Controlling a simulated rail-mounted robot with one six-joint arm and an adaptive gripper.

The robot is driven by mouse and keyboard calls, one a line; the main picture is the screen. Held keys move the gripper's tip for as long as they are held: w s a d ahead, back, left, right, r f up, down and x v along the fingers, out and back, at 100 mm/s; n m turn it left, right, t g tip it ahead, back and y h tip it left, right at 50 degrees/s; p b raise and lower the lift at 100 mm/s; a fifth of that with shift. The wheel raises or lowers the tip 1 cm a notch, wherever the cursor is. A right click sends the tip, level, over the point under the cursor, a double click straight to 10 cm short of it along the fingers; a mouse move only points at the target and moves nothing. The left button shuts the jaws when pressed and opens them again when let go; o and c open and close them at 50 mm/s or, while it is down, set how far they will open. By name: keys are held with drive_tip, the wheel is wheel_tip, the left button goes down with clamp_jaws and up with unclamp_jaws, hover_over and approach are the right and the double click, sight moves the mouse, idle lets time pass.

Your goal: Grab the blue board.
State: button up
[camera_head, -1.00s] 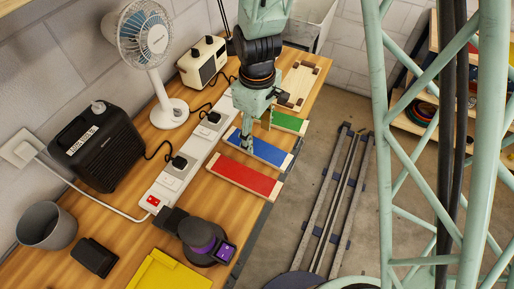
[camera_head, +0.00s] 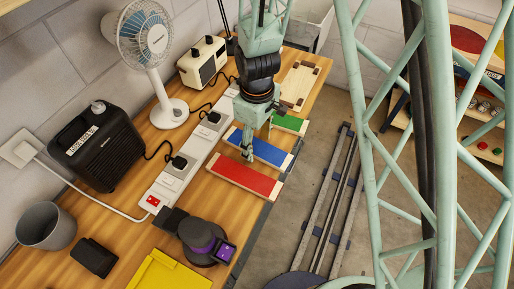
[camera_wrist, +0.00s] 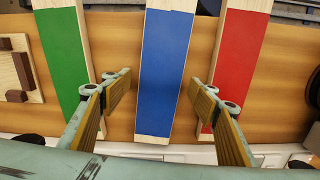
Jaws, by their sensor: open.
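The blue board (camera_head: 268,152) lies flat on the wooden bench between the green board (camera_head: 290,124) and the red board (camera_head: 246,179). My gripper (camera_head: 258,150) is above the blue board and hides part of it in the head view. In the wrist view my gripper (camera_wrist: 158,95) is open, one finger on each side of the blue board (camera_wrist: 163,70). The left finger is toward the green board (camera_wrist: 62,55), the right finger overlaps the red board (camera_wrist: 238,65) in the picture. I cannot tell how far the fingertips are above the bench.
A white power strip (camera_head: 190,160) runs along the bench beside the boards' ends. A pale wooden frame (camera_head: 300,86) lies beyond the green board. A fan (camera_head: 150,60), a black speaker-like box (camera_head: 98,146) and a purple-black device (camera_head: 203,240) also stand on the bench.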

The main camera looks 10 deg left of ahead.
drive_tip(key=shift+f, duration=0.3)
drive_tip(key=shift+c, duration=0.5)
drive_tip(key=c, duration=1)
drive_tip(key=shift+o, duration=0.2)
drive_tip(key=shift+r, duration=0.2)
drive_tip(key=shift+r, duration=1.55)
drive_tip(key=s+d+r+b, duration=0.1)
drive_tip(key=s+d, duration=0.7)
drive_tip(key=s, duration=0.3)
drive_tip(key=shift+b, duration=0.4)
drive_tip(key=shift+r, duration=0.1)
drive_tip(key=shift+s+d+b, duration=0.15)
drive_tip(key=shift+s+b, duration=0.05)
drive_tip(key=shift+b, duration=0.55)
